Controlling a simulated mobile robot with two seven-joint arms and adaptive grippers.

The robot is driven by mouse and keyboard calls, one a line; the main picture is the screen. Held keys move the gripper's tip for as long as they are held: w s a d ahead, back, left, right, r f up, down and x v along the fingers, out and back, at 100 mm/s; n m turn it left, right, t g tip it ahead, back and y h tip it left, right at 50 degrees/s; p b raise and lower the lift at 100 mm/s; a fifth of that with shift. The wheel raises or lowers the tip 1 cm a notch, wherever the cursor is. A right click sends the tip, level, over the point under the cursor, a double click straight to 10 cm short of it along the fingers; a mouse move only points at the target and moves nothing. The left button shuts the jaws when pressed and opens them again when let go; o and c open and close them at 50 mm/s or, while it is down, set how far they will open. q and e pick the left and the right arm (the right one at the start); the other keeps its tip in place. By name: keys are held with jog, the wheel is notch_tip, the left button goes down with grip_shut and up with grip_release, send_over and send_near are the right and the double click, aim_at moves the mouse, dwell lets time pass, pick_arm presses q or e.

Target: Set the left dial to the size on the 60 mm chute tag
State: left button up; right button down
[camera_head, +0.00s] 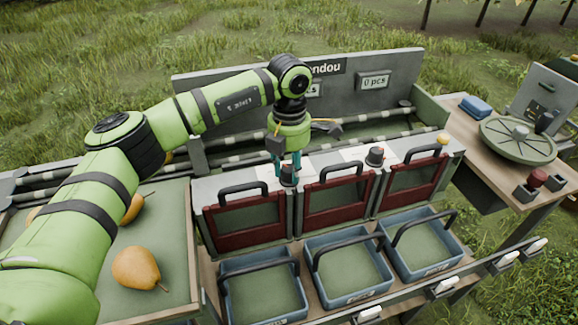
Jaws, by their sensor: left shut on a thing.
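My left gripper (289,164) points down from my green arm and is shut on the left dial (288,178), a small dark knob on the grey top of the sorter. The fingers cover part of the dial, and its setting cannot be read. A second dark dial (375,157) stands to the right, untouched. Three chutes with dark red-framed gates (249,219) and black handles line the front. No 60 mm tag is legible here. My right gripper is not in view.
Blue trays (385,272) with black handles stand below the gates. Pears (137,268) lie in the green bin at left, partly behind my arm. A back panel carries a "0 pcs" sign (374,82). A side table at right holds a round green disc (518,139) and a red button (538,177).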

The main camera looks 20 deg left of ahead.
aim_at(290, 168)
pick_arm(q)
jog(key=o, duration=1.2)
jog(key=shift+c, duration=0.2)
jog(key=shift+r, duration=0.15)
notch_tip(290, 168, up, 12)
